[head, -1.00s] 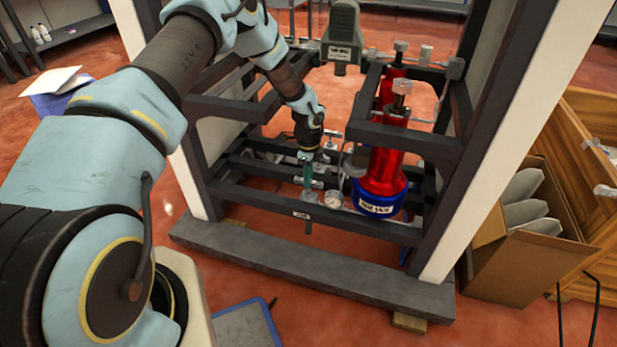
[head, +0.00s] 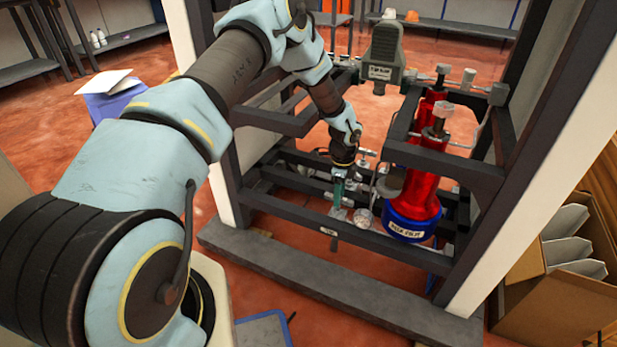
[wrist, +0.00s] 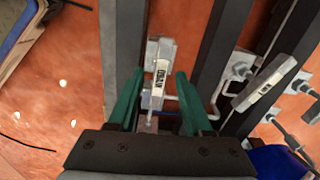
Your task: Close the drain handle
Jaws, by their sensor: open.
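The drain handle (wrist: 160,62) is a small grey metal piece with a white label that seems to read DRAIN. In the wrist view it lies between the two green fingers of my gripper (wrist: 159,82), with gaps on both sides. The fingers are open and I see no clear contact. In the head view my gripper (head: 339,191) points down at the lower bars of the dark frame, left of the red cylinder. The handle is too small and too covered by the gripper to make out in the head view.
The red cylinder (head: 421,185) with a blue base stands just right of my gripper. Dark frame bars (head: 300,215) surround the spot. Another labelled fitting (wrist: 265,90) and thin pipes lie to the right in the wrist view. A cardboard box (head: 540,290) stands right of the frame.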

